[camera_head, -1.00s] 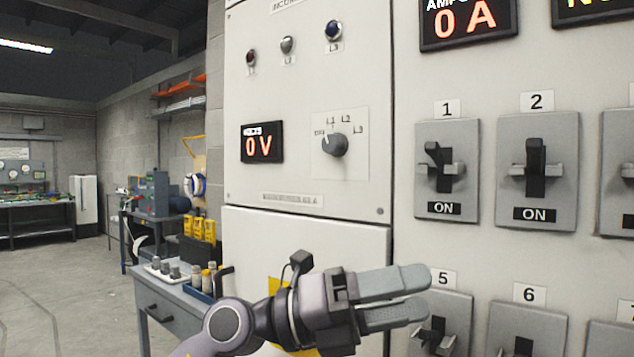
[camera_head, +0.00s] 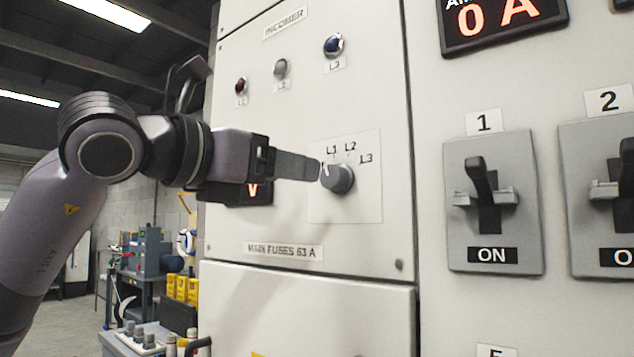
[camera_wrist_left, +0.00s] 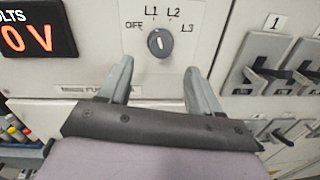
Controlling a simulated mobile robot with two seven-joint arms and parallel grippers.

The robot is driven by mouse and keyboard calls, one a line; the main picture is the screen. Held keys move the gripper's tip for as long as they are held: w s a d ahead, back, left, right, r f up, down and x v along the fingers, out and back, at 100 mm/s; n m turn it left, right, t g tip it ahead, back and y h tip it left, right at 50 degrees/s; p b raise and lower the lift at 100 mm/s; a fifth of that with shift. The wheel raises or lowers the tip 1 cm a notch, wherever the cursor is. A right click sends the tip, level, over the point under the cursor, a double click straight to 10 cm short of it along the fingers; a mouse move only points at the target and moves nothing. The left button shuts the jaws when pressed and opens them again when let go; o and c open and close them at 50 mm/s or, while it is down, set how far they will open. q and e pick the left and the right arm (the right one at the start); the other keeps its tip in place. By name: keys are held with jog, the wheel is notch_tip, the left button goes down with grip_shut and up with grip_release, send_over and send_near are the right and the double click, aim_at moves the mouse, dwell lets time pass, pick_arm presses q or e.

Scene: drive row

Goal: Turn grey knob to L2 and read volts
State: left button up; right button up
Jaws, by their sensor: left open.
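The grey knob (camera_head: 337,177) sits on a pale plate on the incomer panel, with L1, L2 and L3 marked around it. In the left wrist view the knob (camera_wrist_left: 160,43) has a white mark pointing up and left, between OFF and L1 or near L1; I cannot tell exactly. The volts display (camera_wrist_left: 35,33) reads 0 V there; in the head view my arm mostly covers it. My left gripper (camera_head: 318,170) is open, its fingers pointing at the knob. In the wrist view the fingertips are spread to either side below it, apart from it. My right gripper is not in view.
Breaker switch 1 (camera_head: 491,205), marked ON, stands out from the panel right of the knob. Red, grey and blue lamps (camera_head: 333,46) are above. A fuse label (camera_head: 283,252) is below. An amps display (camera_head: 500,22) reads 0 A.

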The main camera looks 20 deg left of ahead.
aim_at(328, 176)
pick_arm(q)
jog(key=p+x, duration=0.1)
jog(key=x, duration=0.5)
jog(key=shift+w+d, duration=0.2)
jog(key=shift+w, duration=0.15)
jog(key=c, duration=1)
